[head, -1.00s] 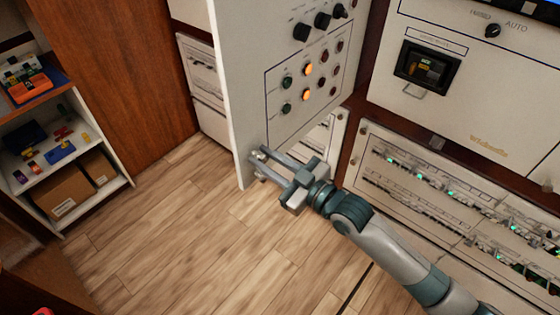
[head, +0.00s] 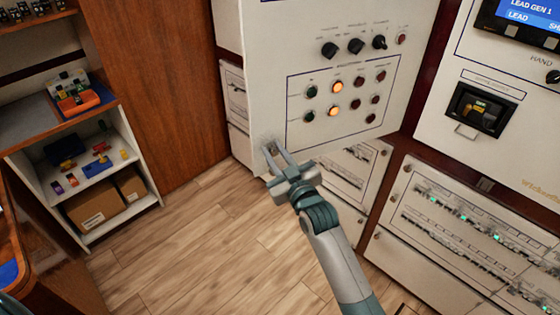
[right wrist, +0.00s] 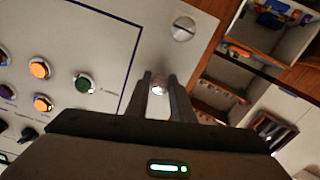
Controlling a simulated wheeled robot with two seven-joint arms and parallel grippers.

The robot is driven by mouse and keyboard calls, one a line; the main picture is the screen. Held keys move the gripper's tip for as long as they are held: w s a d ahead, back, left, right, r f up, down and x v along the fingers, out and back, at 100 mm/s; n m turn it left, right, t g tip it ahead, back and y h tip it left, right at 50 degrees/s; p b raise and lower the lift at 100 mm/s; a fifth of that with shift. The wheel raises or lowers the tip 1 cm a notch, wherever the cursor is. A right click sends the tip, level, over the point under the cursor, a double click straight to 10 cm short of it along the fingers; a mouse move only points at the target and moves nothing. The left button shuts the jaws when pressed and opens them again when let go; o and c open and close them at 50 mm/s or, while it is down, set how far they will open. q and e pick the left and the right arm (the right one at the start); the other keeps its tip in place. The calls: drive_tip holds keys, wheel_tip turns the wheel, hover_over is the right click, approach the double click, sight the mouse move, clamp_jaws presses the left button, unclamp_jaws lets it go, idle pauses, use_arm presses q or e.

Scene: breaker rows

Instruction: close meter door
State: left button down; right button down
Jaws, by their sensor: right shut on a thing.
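The meter door (head: 270,60) is a pale grey panel with black knobs and lit buttons. It stands swung out from the cabinet front, with its free edge at the left. My right gripper (head: 273,153) is at the door's lower left corner. In the right wrist view its fingers (right wrist: 160,88) are shut on a small silver knob (right wrist: 158,86) on the door face, just below a slotted round screw (right wrist: 184,28). The knob is mostly hidden by the fingers in the head view. My left gripper is not in view.
The cabinet front (head: 440,125) with a meter window (head: 480,112) is at the right. Lower panels (head: 450,240) with terminal rows sit below it. A shelf unit (head: 150,195) with boxes and small parts stands at the left. The wooden floor (head: 200,260) between is clear.

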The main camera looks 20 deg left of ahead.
drive_tip(key=shift+w+a, duration=0.1)
drive_tip(key=shift+a, duration=0.15)
drive_tip(key=c, duration=1.5)
unclamp_jaws()
drive_tip(key=shift+c, duration=0.2)
drive_tip(key=shift+d, duration=0.15)
drive_tip(key=shift+s+d+f, duration=0.1)
drive_tip(key=shift+s+d, duration=0.25)
drive_tip(key=shift+s, duration=0.1)
drive_tip(key=b+v, duration=0.4)
drive_tip(key=v, duration=1.2)
drive_tip(key=shift+s, duration=0.15)
